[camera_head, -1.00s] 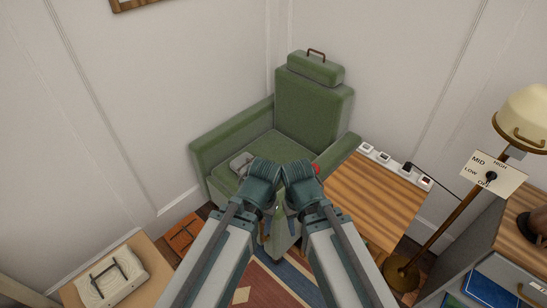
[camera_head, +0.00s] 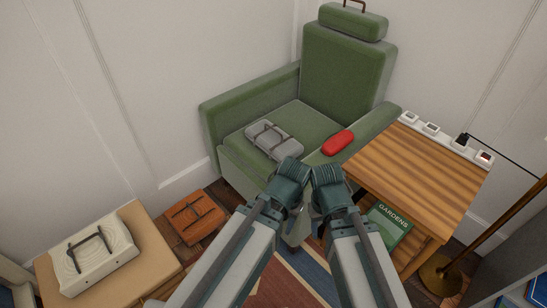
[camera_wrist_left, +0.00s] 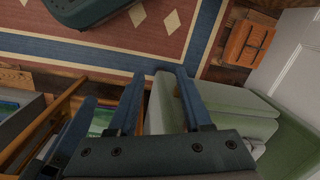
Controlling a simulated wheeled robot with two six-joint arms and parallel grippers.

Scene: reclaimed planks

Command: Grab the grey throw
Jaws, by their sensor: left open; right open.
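The grey throw (camera_head: 274,140) is a folded grey bundle with a dark strap handle. It lies on the seat of the green armchair (camera_head: 340,75) in the head view. My left gripper (camera_head: 288,178) and right gripper (camera_head: 328,182) are side by side in front of the chair, apart from the throw; their fingertips are hard to see there. In the left wrist view my left gripper (camera_wrist_left: 159,75) has its two fingers spread with nothing between them. It points down over the floor and the chair's front. The right gripper is open and looks empty.
A red item (camera_head: 338,142) lies by the chair's right arm. A wooden side table (camera_head: 425,175) with a socket strip (camera_head: 446,139) stands right. An orange bundle (camera_head: 194,217) lies on the floor. A cream bundle (camera_head: 92,255) sits on a tan surface at left.

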